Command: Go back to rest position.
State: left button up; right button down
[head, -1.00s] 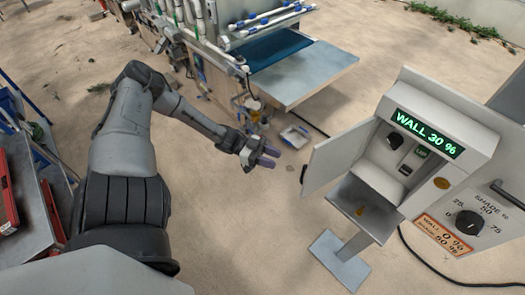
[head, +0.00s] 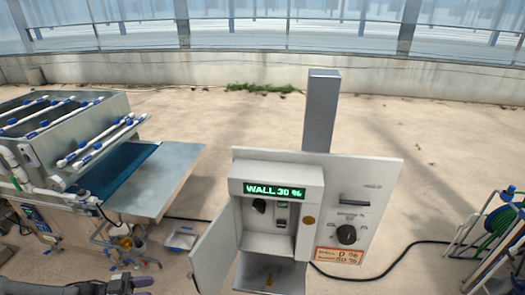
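My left gripper (head: 142,288) is at the bottom left edge of the head view, partly cut off. Its two purple fingertips show with a small gap between them and nothing held. It is left of the control box (head: 233,178) and apart from it. My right gripper is not in view.
The control box's door (head: 213,252) hangs open to the left, and its green display (head: 274,191) reads "WALL 30 %". A seeder machine with a grey table (head: 165,175) stands at left. A hose reel (head: 500,225) stands at right. Open floor lies behind.

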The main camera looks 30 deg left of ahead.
pick_arm(q)
jog(key=s+a+f+m+g+y, duration=0.1)
jog(key=s+a+f+g+y, duration=0.2)
jog(key=f+y, duration=0.35)
jog(key=s+a+f+m+g+y, duration=0.1)
jog(key=a+f+g+y, duration=0.1)
jog(key=f+g+y, duration=0.4)
jog(key=s+d+f+g+y, duration=0.1)
jog(key=s+d+g+y, duration=0.1)
jog(key=s+d+y, duration=0.35)
jog(key=d+r+n+t+h, duration=0.1)
jog(key=d+r+n+h, duration=0.25)
jog(key=d, duration=1.05)
jog(key=d+r+n+h, duration=0.3)
jog(key=d+n, duration=0.2)
jog(key=d, duration=0.8)
notch_tip(320, 180, up, 15)
jog(key=p, duration=1.5)
